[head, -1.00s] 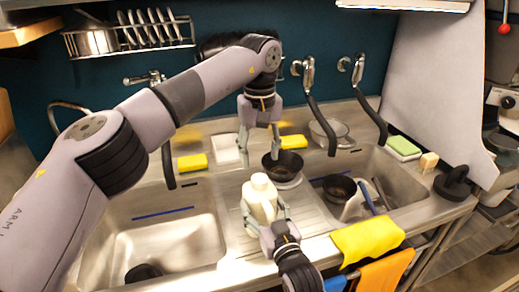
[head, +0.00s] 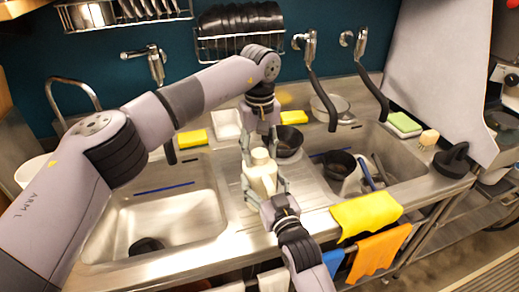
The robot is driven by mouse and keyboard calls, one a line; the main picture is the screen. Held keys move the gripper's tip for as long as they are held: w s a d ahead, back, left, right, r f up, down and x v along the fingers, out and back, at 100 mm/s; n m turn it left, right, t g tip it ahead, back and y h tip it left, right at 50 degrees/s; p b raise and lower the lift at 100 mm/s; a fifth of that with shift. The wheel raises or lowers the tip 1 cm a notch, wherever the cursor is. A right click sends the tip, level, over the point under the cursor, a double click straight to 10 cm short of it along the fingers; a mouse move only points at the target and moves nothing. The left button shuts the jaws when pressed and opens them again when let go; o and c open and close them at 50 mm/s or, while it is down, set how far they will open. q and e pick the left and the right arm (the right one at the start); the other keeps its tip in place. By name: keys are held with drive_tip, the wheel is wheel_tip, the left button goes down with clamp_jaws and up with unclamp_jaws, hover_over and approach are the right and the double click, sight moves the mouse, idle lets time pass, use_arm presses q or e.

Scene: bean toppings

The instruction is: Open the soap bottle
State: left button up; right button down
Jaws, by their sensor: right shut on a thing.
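The soap bottle (head: 262,181) is a cream-white bottle with a pale cap (head: 260,155). It stands upright over the ridged drainboard between the two sinks. My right gripper (head: 265,186) comes from the front edge and is shut on the bottle's body, one finger on each side. My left gripper (head: 259,147) points down from above the bottle. Its fingers are apart, one on each side of the cap, with a gap between them. I cannot tell whether either finger touches the cap.
A black bowl (head: 288,141) sits just behind the bottle, and another dark pan (head: 339,163) is in the right sink. Yellow sponges (head: 193,139) lie along the back. A yellow cloth (head: 366,214) hangs over the front edge. The left sink (head: 200,217) is mostly empty.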

use_arm(q)
clamp_jaws()
drive_tip(key=n, duration=1.9)
drive_tip(key=shift+r+n, duration=0.1)
drive_tip(key=shift+n, duration=0.2)
drive_tip(key=n, duration=0.5)
drive_tip(key=shift+n, duration=0.3)
drive_tip(key=n, duration=0.5)
drive_tip(key=shift+n, duration=0.3)
drive_tip(key=n, duration=0.3)
drive_tip(key=shift+n, duration=0.4)
drive_tip(key=n, duration=0.3)
drive_tip(key=shift+n, duration=0.4)
drive_tip(key=n, duration=0.4)
drive_tip(key=shift+n, duration=0.4)
drive_tip(key=shift+r, duration=0.2)
drive_tip(key=shift+r, duration=0.95)
